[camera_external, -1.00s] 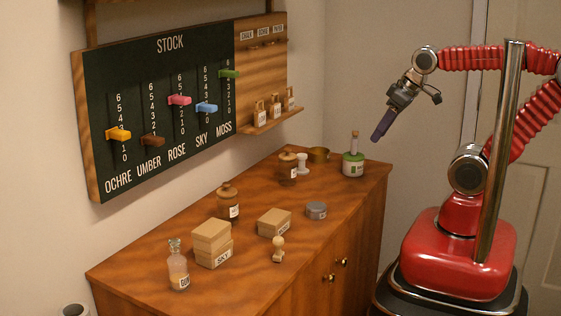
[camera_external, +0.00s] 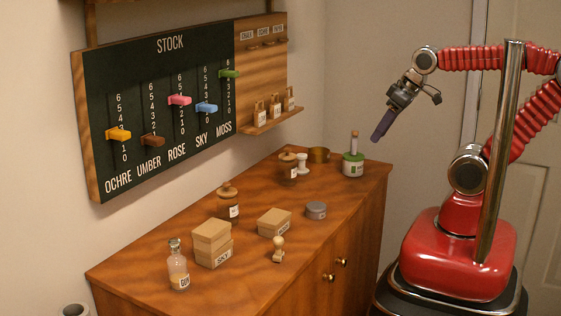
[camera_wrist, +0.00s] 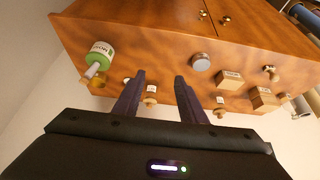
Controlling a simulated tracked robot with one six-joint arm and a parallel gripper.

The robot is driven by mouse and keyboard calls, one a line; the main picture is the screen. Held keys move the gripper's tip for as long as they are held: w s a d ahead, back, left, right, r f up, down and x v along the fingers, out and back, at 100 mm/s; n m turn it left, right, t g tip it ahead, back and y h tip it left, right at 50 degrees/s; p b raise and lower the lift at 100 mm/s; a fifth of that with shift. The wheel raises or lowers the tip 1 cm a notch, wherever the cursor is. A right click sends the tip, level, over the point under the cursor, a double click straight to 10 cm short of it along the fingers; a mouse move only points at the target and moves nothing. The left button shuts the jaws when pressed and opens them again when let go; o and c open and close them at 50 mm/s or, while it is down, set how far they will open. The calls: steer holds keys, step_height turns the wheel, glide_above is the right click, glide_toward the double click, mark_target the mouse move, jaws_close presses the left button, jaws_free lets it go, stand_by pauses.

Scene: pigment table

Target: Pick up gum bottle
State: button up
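The gum bottle (camera_external: 178,268) is a clear glass bottle with a stopper and a white GUM label. It stands upright at the near left end of the cabinet top in the external view. My gripper (camera_external: 377,138) hangs in the air beyond the right end of the cabinet, far from the bottle, pointing down and left. In the wrist view my gripper (camera_wrist: 161,82) shows two dark fingers set apart with nothing held between them.
The stock board (camera_external: 160,110) hangs behind.

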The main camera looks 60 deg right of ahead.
steer(key=shift+o, duration=0.7)
steer(key=w+a+r+n+t, duration=0.1)
steer(key=w+a, duration=0.1)
steer(key=w, duration=0.5)
steer(key=w+a+r+n+t, duration=0.1)
steer(key=w+a+t, duration=0.15)
steer(key=w, duration=0.55)
steer(key=w+a+f+n+t+y, duration=0.15)
steer(key=w+a+n+y, duration=0.25)
steer(key=w+a, duration=0.9)
steer(key=a+f+n+g+y, duration=0.1)
steer(key=a+f+n+y, duration=0.1)
steer(key=a, duration=0.7)
steer(key=a+f+n+y, duration=0.2)
steer(key=a+y, duration=0.1)
steer(key=a, duration=0.6)
steer(key=s+a+f+n+g+y, duration=0.1)
steer(key=s+a+f+g+y, duration=0.1)
steer(key=a, duration=0.5)
steer(key=s+a+f+n+g+y, duration=0.2)
steer(key=s+a+f, duration=0.1)
steer(key=s+a, duration=0.2)
steer(key=a, duration=0.2)
steer(key=shift+s+a+f+n, duration=0.2)
steer(key=shift+a+f+n, duration=0.1)
steer(key=shift+a, duration=0.1)
steer(key=shift+a, duration=0.15)
